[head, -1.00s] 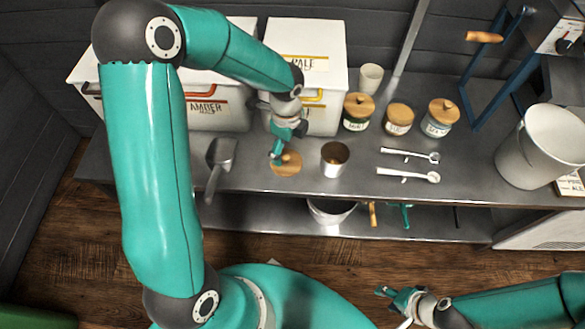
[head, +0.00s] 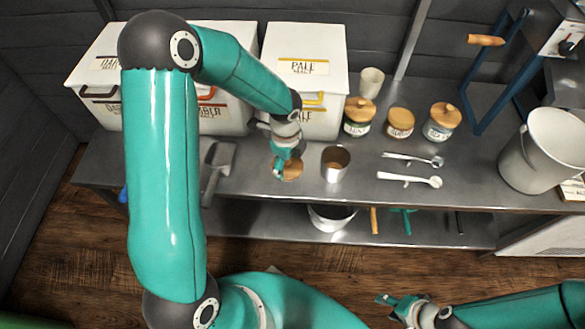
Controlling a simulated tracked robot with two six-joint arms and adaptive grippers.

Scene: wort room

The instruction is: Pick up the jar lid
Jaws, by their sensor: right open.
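A round wooden jar lid (head: 293,171) lies on the steel table, left of a metal cup. My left gripper (head: 279,170) is directly over the lid and hides its left part. Its fingers look at or just above the lid, but I cannot tell whether they touch or grip it. My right gripper (head: 385,309) is open and empty, low in the picture in front of the table.
The metal cup (head: 335,174) stands close right of the loose lid. A metal scoop (head: 215,170) lies to the left. White malt bins (head: 306,52) stand behind.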

